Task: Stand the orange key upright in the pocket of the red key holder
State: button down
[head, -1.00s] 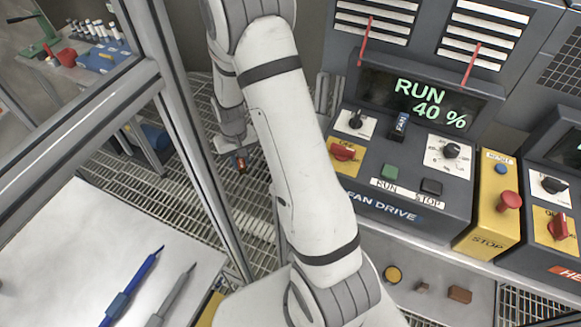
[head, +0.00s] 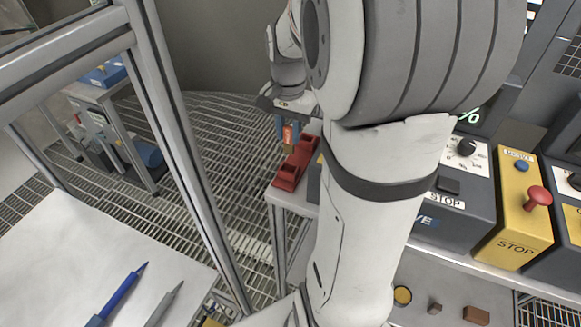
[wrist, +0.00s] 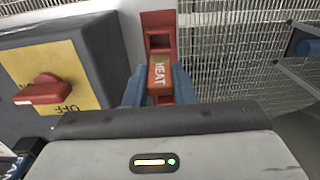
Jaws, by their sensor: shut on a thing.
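The red key holder (head: 287,178) sits at the left end of the grey bench, with raised blocks along its length. It also shows at the top middle of the wrist view (wrist: 158,22). My gripper (head: 288,135) is shut on the orange key (wrist: 160,76), marked HEAT, between its blue fingers. The key (head: 288,137) hangs roughly upright at the holder, seen against its far part. I cannot tell whether its lower end is above the pocket or inside it. In the wrist view the key covers part of the holder.
A dark panel with a yellow plate and red knob (wrist: 42,90) stands close left of my gripper in the wrist view. The yellow stop box (head: 513,225) is on the right. A metal frame post (head: 180,130) and white table (head: 80,250) are on the left.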

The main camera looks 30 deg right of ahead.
aim_at(289, 152)
notch_tip(289, 152, down, 8)
dwell(0.4)
jog(key=shift+f, duration=0.15)
jog(key=c, duration=1.2)
grip_release()
